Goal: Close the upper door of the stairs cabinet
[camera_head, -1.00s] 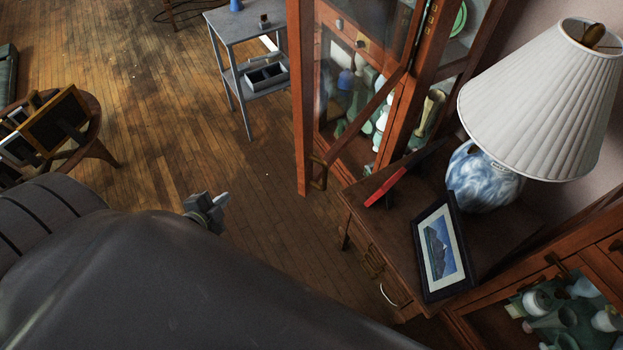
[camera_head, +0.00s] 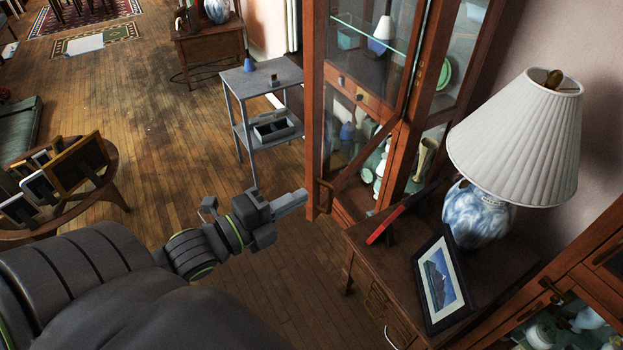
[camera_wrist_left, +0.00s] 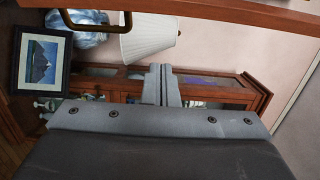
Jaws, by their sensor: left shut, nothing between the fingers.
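A tall wooden cabinet (camera_head: 410,150) with glass panes stands at the upper middle of the head view. Its glazed door (camera_head: 315,110) stands open, swung out to the left. A dark bow handle (camera_head: 324,197) sits low on the door's free edge. My left gripper (camera_head: 298,200) is shut and empty, just left of that edge near the handle; contact cannot be told. In the left wrist view, the shut fingers (camera_wrist_left: 162,82) point up below a wooden strip of the door (camera_wrist_left: 220,12) and its handle (camera_wrist_left: 122,42). My right gripper is not in view.
A side table (camera_head: 395,235) right of the door holds a lamp (camera_head: 515,140), a framed picture (camera_head: 440,280) and a red object (camera_head: 385,230). A grey stand (camera_head: 260,80) is behind the gripper. A round table (camera_head: 65,205) with frames is at left. Another glass cabinet (camera_head: 575,290) is lower right.

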